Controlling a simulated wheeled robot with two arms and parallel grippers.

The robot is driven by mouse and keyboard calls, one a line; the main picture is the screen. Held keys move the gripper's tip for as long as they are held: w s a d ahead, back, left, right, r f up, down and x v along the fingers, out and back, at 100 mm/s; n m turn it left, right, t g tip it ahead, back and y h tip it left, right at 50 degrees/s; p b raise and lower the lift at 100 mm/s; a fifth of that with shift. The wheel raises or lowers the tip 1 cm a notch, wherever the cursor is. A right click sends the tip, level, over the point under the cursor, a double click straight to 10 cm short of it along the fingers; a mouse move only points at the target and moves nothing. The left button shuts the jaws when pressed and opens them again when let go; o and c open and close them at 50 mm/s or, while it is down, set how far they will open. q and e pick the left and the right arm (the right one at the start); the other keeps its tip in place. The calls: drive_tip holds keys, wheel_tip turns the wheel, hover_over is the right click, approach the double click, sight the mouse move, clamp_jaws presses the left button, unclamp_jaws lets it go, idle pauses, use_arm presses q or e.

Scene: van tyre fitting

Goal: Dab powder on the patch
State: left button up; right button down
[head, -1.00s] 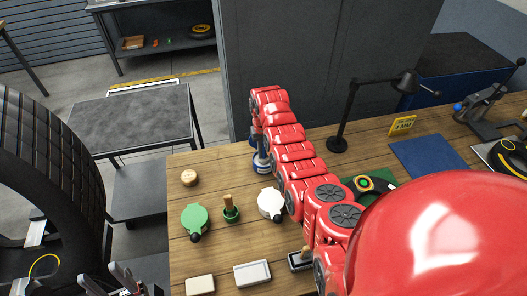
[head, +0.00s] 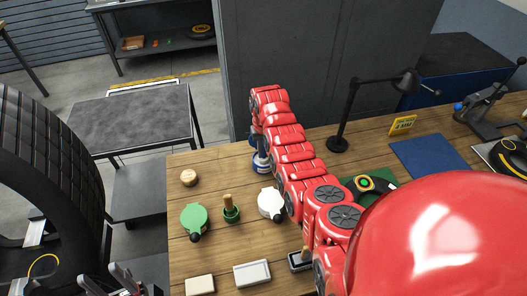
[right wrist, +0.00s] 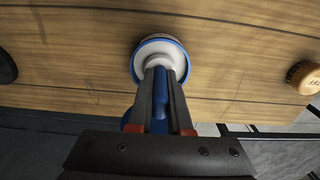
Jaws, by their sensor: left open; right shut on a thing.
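My right gripper (right wrist: 161,76) is shut on the blue handle of a round white dabber with a blue rim (right wrist: 178,50). In the head view this dabber (head: 262,166) is at the back left of the wooden bench. I cannot tell whether it touches the bench top. My left gripper (head: 122,284) is open at the bottom left edge, apart from the bench. I cannot make out the patch for certain.
On the bench (head: 215,262) stand a round wooden piece (head: 189,178), a green-lidded pot (head: 195,217), a green pot with a brush (head: 231,212) and a white pot (head: 269,203). A lamp (head: 338,143) and blue mat (head: 428,158) are right. A tyre (head: 60,170) is left.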

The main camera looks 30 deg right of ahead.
idle(0.5)
wheel_tip(320, 180, up, 2)
drive_tip(key=shift+p, duration=0.4)
drive_tip(key=shift+r, duration=2.5)
